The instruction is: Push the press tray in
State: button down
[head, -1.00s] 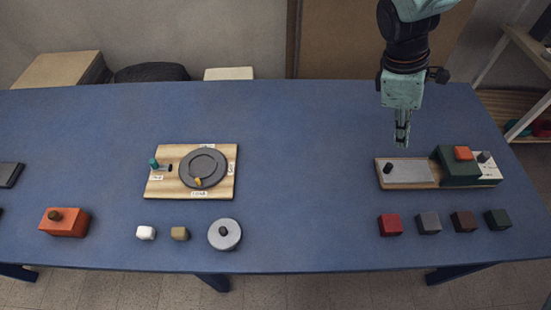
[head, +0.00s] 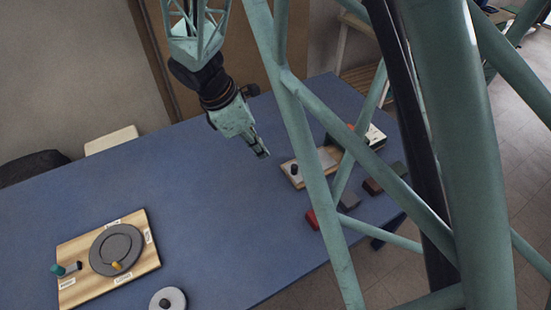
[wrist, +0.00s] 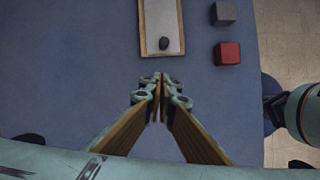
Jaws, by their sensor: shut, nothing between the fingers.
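The press has a pale wooden base (head: 287,177) with a grey tray (head: 310,162) lying along it. A black knob (head: 294,169) stands on the tray's left end. The green press body (head: 337,141) with its orange top is partly hidden by my own frame struts. In the wrist view the tray (wrist: 162,14) and its knob (wrist: 164,43) lie just beyond the fingertips, roughly in line with them. My gripper (head: 263,153) is shut and empty, to the left of the knob end and apart from it. The fingertips also show in the wrist view (wrist: 160,82).
A red cube (wrist: 228,53) and a grey cube (wrist: 224,13) sit beside the tray. A wooden board with a dark dial (head: 117,249) and a grey disc (head: 168,300) are at lower left. The blue table between dial board and press is clear.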

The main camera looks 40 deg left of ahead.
jog(key=b, duration=0.3)
send_near(291, 172)
jog(key=f, duration=0.1)
jog(key=s+a+f, duration=0.1)
jog(key=f, duration=0.1)
jog(key=s+f, duration=0.1)
jog(key=shift+a+f, duration=0.2)
jog(key=shift+a, duration=0.1)
jog(key=shift+w+d, duration=0.5)
jog(key=shift+w, duration=0.2)
jog(key=shift+w+d+r, duration=0.1)
jog(key=shift+w+d, duration=0.5)
jog(key=shift+w, duration=0.3)
jog(key=shift+w, duration=0.1)
